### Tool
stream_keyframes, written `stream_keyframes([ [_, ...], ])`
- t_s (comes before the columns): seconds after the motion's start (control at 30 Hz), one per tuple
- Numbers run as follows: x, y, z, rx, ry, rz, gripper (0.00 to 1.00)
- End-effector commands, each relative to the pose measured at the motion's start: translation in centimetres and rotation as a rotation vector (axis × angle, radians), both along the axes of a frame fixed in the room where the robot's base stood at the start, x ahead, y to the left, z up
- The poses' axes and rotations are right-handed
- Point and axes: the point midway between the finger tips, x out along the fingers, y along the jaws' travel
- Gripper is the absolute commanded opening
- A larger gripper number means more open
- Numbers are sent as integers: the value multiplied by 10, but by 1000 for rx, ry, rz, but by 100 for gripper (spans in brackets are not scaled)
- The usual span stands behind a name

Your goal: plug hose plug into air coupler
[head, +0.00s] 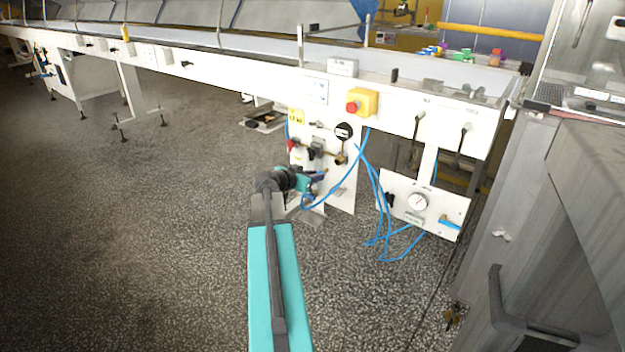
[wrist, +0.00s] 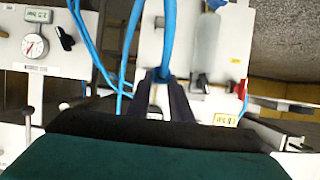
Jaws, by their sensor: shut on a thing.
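My gripper (head: 318,178) reaches to the white valve panel (head: 343,190) below the long machine rail. In the wrist view my gripper (wrist: 162,82) has its two dark fingers shut on the end of a blue hose (wrist: 168,40). The hose plug itself is hidden or too small to tell between the fingers. In the head view a blue hose (head: 330,196) loops to the right from the gripper. The air coupler cannot be told for sure; a brass fitting (head: 341,158) sits on the valve panel, just above and right of my gripper.
A gauge panel (head: 440,215) hangs to the right, with blue hoses (head: 375,215) between it and the valve panel. A red button on a yellow box (head: 361,102) is above. A grey cabinet (head: 580,220) stands at the right. The speckled floor at left is clear.

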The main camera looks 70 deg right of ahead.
Motion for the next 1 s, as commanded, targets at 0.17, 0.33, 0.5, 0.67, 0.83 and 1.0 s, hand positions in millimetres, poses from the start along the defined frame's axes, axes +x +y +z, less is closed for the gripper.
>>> stream_keyframes([
  [0.17,-3,-13,0,-1,1,0,0],
  [0.33,-6,-24,0,-1,1,-1,0],
  [0.5,-8,-34,0,-1,0,0,0],
  [0.67,-10,-40,0,-1,1,1,0],
  [0.83,-12,-44,1,-1,0,0,0],
  [1.0,-12,-44,1,-1,1,1,0],
])
